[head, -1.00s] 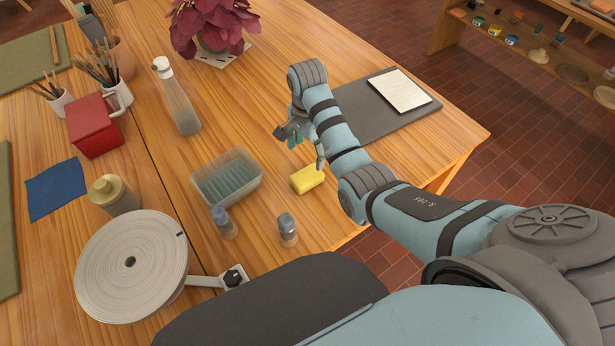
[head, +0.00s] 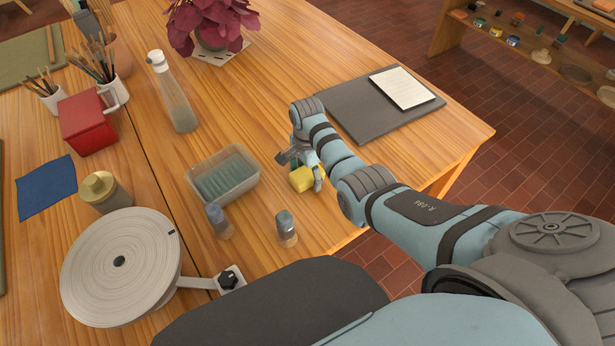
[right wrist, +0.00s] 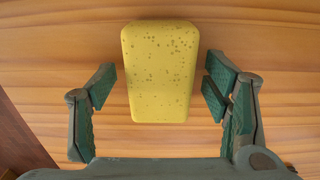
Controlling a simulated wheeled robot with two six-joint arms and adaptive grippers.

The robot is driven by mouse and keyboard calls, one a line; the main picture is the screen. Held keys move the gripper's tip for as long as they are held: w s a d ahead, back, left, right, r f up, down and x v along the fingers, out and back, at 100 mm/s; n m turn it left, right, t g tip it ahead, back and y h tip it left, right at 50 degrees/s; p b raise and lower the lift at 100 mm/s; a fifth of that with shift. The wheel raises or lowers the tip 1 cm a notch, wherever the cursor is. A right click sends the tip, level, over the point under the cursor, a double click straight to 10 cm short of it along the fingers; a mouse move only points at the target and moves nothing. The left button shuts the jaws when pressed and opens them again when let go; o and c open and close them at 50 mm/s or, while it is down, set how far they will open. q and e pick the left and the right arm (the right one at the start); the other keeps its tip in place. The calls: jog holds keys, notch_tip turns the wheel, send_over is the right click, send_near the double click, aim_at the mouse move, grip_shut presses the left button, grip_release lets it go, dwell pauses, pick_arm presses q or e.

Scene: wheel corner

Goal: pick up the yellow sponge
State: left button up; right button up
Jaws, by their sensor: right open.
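The yellow sponge (head: 302,179) lies on the wooden table, to the right of the clear plastic tub. My right gripper (head: 301,168) is over it in the head view and hides part of it. In the right wrist view the sponge (right wrist: 160,72) lies between the two open fingers of my right gripper (right wrist: 160,90), with a gap on each side. Its far end reaches beyond the fingertips in that picture. My left gripper is not in view.
The clear tub (head: 223,176) and two small jars (head: 217,220) (head: 286,229) stand close to the left of the sponge. A grey mat (head: 352,112) lies behind my arm. The table's right edge is near.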

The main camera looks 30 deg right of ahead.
jog(key=c, duration=1.2)
jog(key=shift+r, duration=0.1)
notch_tip(320, 180, up, 16)
jog(key=f+p, duration=0.1)
jog(key=p, duration=0.4)
notch_tip(320, 180, up, 5)
jog(key=p, duration=0.4)
send_over(307, 172)
jog(key=shift+b, duration=0.3)
jog(key=o, duration=0.4)
jog(key=c, duration=0.3)
